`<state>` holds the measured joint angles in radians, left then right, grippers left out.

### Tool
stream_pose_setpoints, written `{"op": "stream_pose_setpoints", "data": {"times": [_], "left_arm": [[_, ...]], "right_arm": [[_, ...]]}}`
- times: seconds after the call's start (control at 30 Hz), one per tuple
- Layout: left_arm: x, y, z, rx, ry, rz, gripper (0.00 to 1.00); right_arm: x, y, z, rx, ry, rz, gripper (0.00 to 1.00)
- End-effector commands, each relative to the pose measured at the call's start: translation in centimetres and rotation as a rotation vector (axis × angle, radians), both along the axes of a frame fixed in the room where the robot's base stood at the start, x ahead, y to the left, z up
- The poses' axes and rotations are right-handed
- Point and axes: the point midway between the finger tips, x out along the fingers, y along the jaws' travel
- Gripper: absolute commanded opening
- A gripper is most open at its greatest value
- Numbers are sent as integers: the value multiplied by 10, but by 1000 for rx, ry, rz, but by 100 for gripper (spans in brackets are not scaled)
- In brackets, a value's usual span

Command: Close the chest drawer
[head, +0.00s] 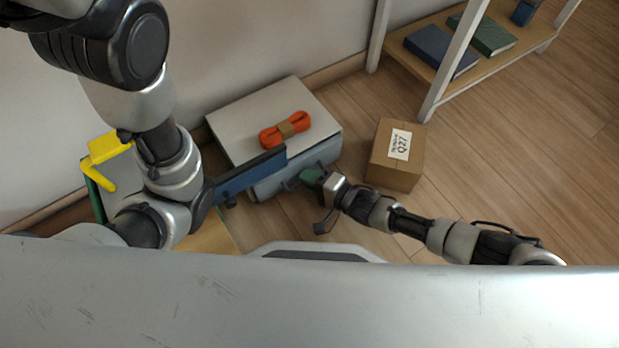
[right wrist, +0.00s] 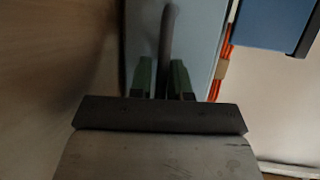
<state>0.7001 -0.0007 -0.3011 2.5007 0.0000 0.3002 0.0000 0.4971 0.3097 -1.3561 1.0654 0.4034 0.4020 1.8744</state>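The pale-topped chest (head: 235,125) stands by the wall with a grey-blue drawer front (head: 325,155) facing me. How far the drawer stands out is hard to tell. My right gripper (head: 310,178) has green fingertips at the front. In the right wrist view its fingers (right wrist: 160,85) lie on both sides of the dark handle bar (right wrist: 167,40), with almost no gap. My left gripper (head: 208,198) holds a flat blue book-like thing (head: 250,174) before the chest's left part. Its fingertips are mostly hidden. The blue thing also shows in the right wrist view (right wrist: 272,22).
An orange cord bundle (head: 270,137) with a brown band lies on the chest. A cardboard box (head: 393,177) stands close right of it. A shelf (head: 425,70) with books is at the back right. A yellow-handled thing (head: 105,148) is at left. Floor at right is clear.

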Motion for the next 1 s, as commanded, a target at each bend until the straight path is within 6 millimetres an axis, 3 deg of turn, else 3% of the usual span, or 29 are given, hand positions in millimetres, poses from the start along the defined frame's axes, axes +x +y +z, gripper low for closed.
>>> {"op": "stream_pose_setpoints", "data": {"times": [0.17,0.4,0.6,1.0], "left_arm": [[2,0,18,0,6,1,0],[2,0,46,0,5,1,0],[2,0,58,1,4,2,0],[-1,1,59,-1,-2,1,0]], "right_arm": [[-9,-17,11,4,-3,0,21],[-36,-59,19,0,1,-1,21],[-51,-84,20,-2,1,-1,21],[-55,-91,19,-1,0,0,21]]}}
